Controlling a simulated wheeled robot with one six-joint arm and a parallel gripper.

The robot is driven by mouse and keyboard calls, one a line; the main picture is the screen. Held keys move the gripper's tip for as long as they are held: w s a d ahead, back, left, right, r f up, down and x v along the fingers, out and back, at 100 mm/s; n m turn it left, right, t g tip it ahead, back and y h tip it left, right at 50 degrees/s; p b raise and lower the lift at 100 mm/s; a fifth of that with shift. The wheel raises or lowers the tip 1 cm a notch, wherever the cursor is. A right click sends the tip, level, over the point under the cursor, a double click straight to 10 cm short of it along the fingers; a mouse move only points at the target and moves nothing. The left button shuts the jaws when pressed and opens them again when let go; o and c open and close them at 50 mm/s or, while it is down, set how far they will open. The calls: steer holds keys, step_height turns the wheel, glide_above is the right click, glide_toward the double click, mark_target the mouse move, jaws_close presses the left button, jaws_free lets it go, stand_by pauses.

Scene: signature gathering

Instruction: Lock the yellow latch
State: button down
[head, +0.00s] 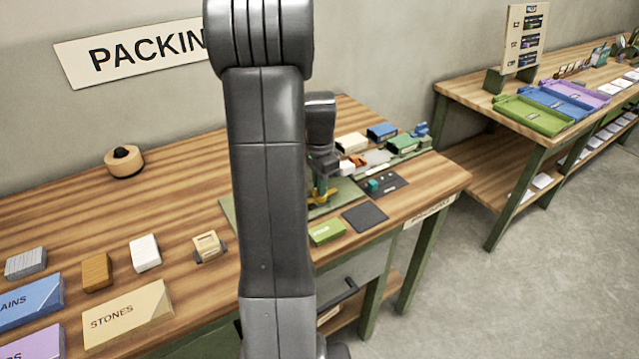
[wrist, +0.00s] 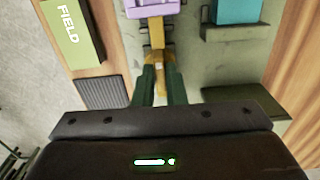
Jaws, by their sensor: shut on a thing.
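The yellow latch (wrist: 157,38) is a narrow upright strip in the wrist view, running down from a lilac block (wrist: 150,9) to between my fingers. My gripper (wrist: 160,77) is shut on the latch's near end, one green finger on each side. In the head view, the yellow latch (head: 321,198) shows low on the green mat (head: 345,190), just under my gripper (head: 318,186). My arm hides part of the mat and whatever is left of the latch. Whether the latch is locked cannot be told.
A green FIELD block (wrist: 72,32) and a dark ribbed pad (wrist: 101,92) lie left of the latch in the wrist view. A teal block (wrist: 238,11) stands in a holder at right. Several small blocks crowd the mat's back.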

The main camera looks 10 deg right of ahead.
steer(key=c, duration=1.5)
jaws_free()
step_height(320, 180, up, 14)
steer(key=shift+f, duration=0.1)
step_height(320, 180, down, 14)
steer(key=shift+r, duration=0.1)
